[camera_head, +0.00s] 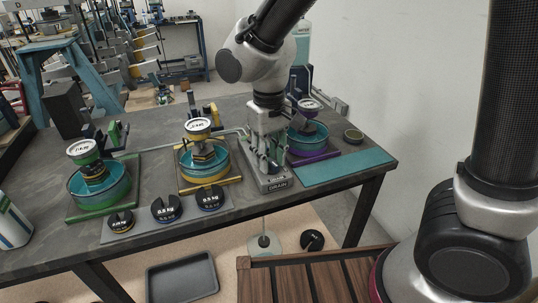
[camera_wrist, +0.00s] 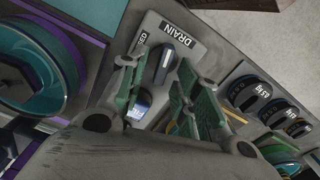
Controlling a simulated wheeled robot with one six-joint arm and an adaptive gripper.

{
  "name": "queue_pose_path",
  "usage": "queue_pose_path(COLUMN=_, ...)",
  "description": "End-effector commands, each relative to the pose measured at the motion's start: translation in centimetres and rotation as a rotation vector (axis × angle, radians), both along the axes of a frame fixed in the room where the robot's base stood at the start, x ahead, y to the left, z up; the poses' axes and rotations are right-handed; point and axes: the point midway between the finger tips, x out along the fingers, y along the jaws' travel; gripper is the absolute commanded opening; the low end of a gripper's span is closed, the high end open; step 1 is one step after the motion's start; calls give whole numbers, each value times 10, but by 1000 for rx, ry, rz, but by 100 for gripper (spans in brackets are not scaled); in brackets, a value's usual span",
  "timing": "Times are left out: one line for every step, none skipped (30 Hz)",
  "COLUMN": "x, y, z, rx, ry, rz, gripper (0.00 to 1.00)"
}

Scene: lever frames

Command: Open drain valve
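The drain valve stands on a grey base plate marked DRAIN (camera_head: 278,184) near the front edge of the bench. The wrist view shows the DRAIN plate (camera_wrist: 184,32) with a partly hidden smaller label beside it. A dark handle with a light edge (camera_wrist: 164,66) lies just past my fingertips, roughly between them. My gripper (camera_head: 268,153) points down over the plate and hides much of the valve. In the wrist view, the green-padded fingers of my gripper (camera_wrist: 163,85) are apart. I cannot tell whether either finger touches the handle.
Teal basins on yellow (camera_head: 207,187) and purple (camera_head: 315,157) plates flank the valve. A green-plate basin (camera_head: 98,193) stands farther left. Several black weights (camera_head: 166,208) lie along the front edge. A teal mat (camera_head: 345,168) is clear at right. A dark tray (camera_head: 182,278) lies below.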

Motion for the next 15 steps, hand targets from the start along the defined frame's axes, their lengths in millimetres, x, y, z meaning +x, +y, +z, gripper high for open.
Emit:
queue_pose_path(x=0, y=0, z=0, rx=-1, ry=1, rz=0, gripper=32)
queue_pose_path(x=0, y=0, z=0, rx=-1, ry=1, rz=0, gripper=32)
queue_pose_path(x=0, y=0, z=1, rx=0, ry=0, rz=0, gripper=32)
queue_pose_path(x=0, y=0, z=2, rx=0, ry=0, rz=0, gripper=32)
queue_pose_path(x=0, y=0, z=4, rx=1, ry=-1, rz=0, gripper=32)
queue_pose_path(x=0, y=0, z=8, rx=2, ry=-1, rz=0, gripper=32)
queue_pose_path(x=0, y=1, z=12, rx=2, ry=-2, rz=0, gripper=32)
queue_pose_path(x=0, y=0, z=16, rx=2, ry=-2, rz=0, gripper=32)
queue_pose_path(x=1, y=1, z=24, rx=4, ry=-3, rz=0, gripper=32)
queue_pose_path(x=1, y=1, z=31, rx=4, ry=-3, rz=0, gripper=32)
queue_pose_path(x=1, y=1, z=37, rx=4, ry=-3, rz=0, gripper=32)
queue_pose_path(x=1, y=1, z=47, rx=5, ry=-4, rz=0, gripper=32)
queue_pose_path(x=1, y=1, z=54, rx=5, ry=-4, rz=0, gripper=32)
queue_pose_path(x=1, y=1, z=61, rx=4, ry=-3, rz=0, gripper=32)
queue_pose_path(x=1, y=1, z=70, rx=5, ry=-4, rz=0, gripper=32)
